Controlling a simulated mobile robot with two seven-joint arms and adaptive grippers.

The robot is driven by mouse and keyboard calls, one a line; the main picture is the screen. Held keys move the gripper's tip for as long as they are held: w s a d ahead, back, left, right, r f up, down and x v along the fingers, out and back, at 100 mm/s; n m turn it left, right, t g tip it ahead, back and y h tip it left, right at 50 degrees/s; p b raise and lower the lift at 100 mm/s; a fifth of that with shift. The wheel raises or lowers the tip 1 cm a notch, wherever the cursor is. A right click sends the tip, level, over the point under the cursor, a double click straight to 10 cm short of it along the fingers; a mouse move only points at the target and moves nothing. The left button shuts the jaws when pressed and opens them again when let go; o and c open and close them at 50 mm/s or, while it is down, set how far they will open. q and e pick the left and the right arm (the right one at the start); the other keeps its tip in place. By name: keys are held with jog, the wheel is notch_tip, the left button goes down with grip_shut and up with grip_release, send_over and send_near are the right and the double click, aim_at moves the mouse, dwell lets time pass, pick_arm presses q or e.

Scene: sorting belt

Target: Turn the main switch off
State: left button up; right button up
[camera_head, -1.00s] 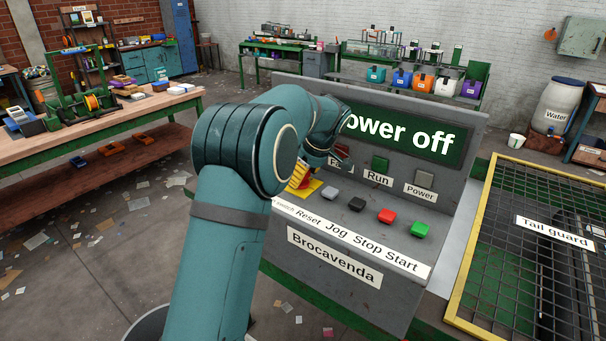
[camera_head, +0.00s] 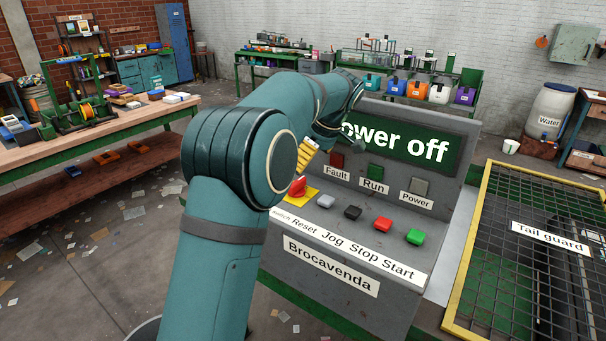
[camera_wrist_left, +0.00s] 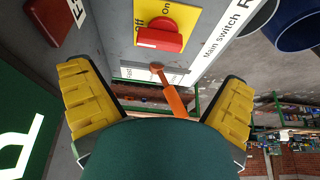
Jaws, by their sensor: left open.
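The main switch (camera_head: 298,187) is a red knob on a yellow plate at the left end of the panel's button row. In the left wrist view, the red knob (camera_wrist_left: 158,37) lies near the plate's edge, with "Off" and "On" printed beside it. My left gripper (camera_head: 307,155) has yellow fingers and is just above the switch, apart from it. In the left wrist view my left gripper (camera_wrist_left: 155,78) is open and empty, its fingers spread wide. The display (camera_head: 400,142) reads "ower off", its first letter hidden by my arm. My right gripper is not in view.
Grey, black, red and green buttons (camera_head: 383,224) sit right of the switch. Fault, Run and Power lamps (camera_head: 375,171) are above them. An orange handle-like piece (camera_wrist_left: 172,98) shows between the fingers in the left wrist view. The tail guard (camera_head: 484,250) stands at right.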

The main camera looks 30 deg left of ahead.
pick_arm(q)
jog(key=v, duration=0.3)
jog(key=shift+r, duration=0.2)
dwell(0.4)
